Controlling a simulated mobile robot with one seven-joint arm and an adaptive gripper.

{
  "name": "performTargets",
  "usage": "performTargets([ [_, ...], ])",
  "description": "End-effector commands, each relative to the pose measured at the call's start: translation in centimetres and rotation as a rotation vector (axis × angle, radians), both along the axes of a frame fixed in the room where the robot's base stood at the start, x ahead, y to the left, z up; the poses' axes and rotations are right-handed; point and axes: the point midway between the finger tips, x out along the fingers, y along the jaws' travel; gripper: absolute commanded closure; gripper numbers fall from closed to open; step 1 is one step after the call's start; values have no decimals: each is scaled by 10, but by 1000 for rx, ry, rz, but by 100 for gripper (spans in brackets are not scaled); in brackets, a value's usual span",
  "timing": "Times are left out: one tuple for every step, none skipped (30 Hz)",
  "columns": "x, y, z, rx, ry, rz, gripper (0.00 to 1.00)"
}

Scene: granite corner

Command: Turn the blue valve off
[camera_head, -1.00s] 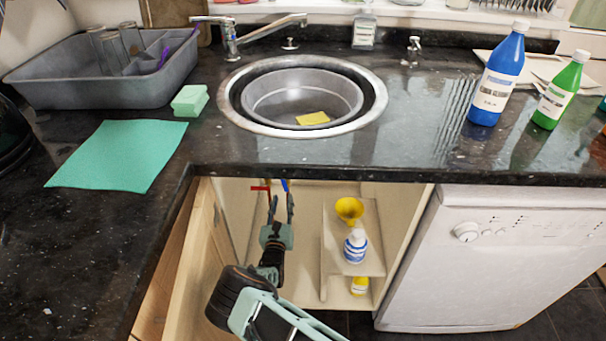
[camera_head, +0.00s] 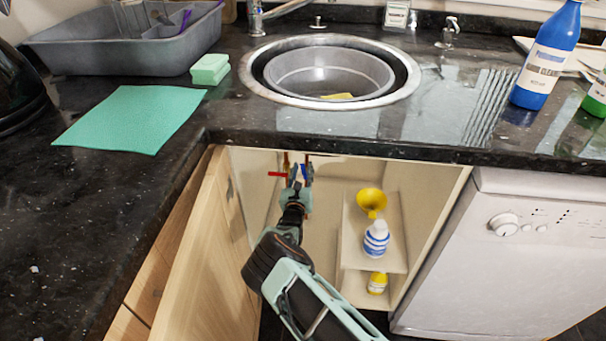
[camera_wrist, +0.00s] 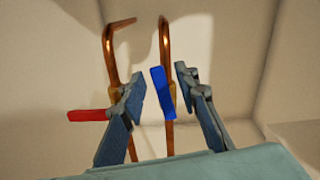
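The blue valve handle (camera_wrist: 162,93) sits on the right copper pipe (camera_wrist: 164,45) inside the cabinet under the sink. In the wrist view it stands nearly upright, tilted a little, and lies between the fingers of my gripper (camera_wrist: 160,88). In the head view my gripper (camera_head: 301,172) reaches into the cabinet, and the blue handle (camera_head: 304,171) shows only as a small patch at the fingertips. A red valve handle (camera_wrist: 88,115) points left, just outside the left finger.
The left copper pipe (camera_wrist: 108,60) passes behind my left finger. The open wooden cabinet door (camera_head: 215,260) is left of my arm. Right, a shelf (camera_head: 388,257) holds a yellow funnel (camera_head: 371,200) and a white-and-blue bottle (camera_head: 376,240). The countertop edge (camera_head: 340,145) hangs above.

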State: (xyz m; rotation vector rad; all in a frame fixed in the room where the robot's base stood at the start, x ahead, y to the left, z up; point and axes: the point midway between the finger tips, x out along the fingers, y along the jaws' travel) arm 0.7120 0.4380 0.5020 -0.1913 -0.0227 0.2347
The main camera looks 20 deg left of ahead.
Motion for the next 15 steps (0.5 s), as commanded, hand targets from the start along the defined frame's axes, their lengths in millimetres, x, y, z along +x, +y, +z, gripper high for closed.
performTargets([
  [3,0,-3,0,0,-1,71],
  [5,0,-2,0,0,-1,71],
  [6,1,-2,0,0,0,71],
  [7,1,-1,0,0,0,71],
  [8,2,-1,0,0,0,71],
  [9,2,-1,0,0,0,71],
  [9,2,0,0,0,0,71],
  [9,2,0,0,0,0,71],
  [9,2,0,-1,0,0,71],
  [9,2,1,-1,0,0,71],
  [9,2,1,-1,0,0,71],
  [9,2,1,-1,0,0,71],
  [9,2,1,-1,0,0,71],
  [9,2,1,-1,0,0,71],
  [9,2,1,-1,0,0,72],
])
